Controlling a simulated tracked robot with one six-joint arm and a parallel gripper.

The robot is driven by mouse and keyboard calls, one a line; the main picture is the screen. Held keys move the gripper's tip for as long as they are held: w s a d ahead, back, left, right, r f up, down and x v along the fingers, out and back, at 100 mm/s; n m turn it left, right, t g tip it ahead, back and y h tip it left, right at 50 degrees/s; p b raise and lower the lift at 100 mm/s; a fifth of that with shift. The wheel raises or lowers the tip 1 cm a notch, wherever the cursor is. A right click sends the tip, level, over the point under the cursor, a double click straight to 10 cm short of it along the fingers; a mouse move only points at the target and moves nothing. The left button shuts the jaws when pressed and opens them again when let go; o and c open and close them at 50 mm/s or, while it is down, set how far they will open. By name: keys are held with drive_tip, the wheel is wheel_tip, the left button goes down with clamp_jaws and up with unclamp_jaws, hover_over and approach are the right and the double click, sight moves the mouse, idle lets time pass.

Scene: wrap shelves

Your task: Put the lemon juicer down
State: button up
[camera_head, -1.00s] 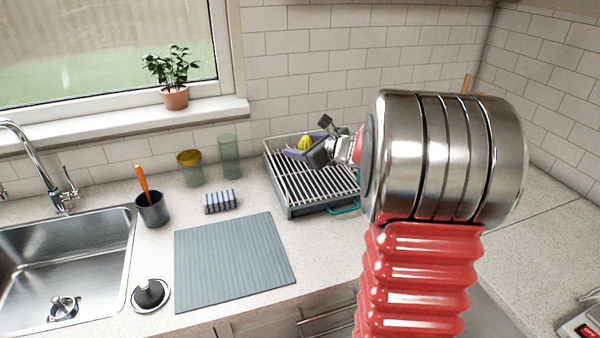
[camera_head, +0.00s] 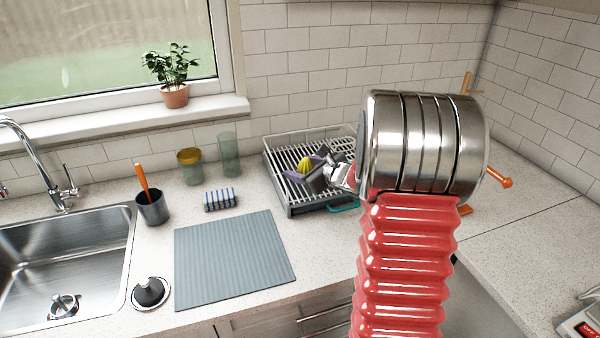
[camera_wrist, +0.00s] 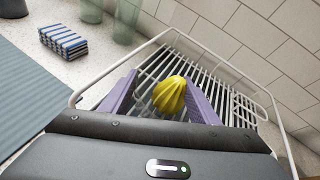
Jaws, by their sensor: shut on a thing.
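The lemon juicer shows as a yellow ribbed cone (camera_wrist: 170,95) between the purple fingers of my gripper (camera_wrist: 162,98) in the wrist view. My gripper is shut on it. In the head view the yellow juicer (camera_head: 304,164) and my gripper (camera_head: 312,172) are over the left part of the dish rack (camera_head: 290,206). My arm hides the rack's right side in the head view.
A blue-grey mat (camera_head: 235,260) lies left of the rack. A sink (camera_head: 60,265) is at the left. The tiled wall (camera_head: 320,70) is close behind the rack.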

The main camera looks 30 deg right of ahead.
drive_tip(key=shift+f, duration=0.7)
drive_tip(key=o, duration=0.9)
drive_tip(key=shift+s+d+r, duration=0.1)
drive_tip(key=shift+s+r, duration=0.2)
drive_tip(key=shift+s, duration=0.35)
drive_tip(key=v, duration=1)
drive_tip(key=shift+s+r, duration=0.1)
drive_tip(key=shift+s, duration=0.2)
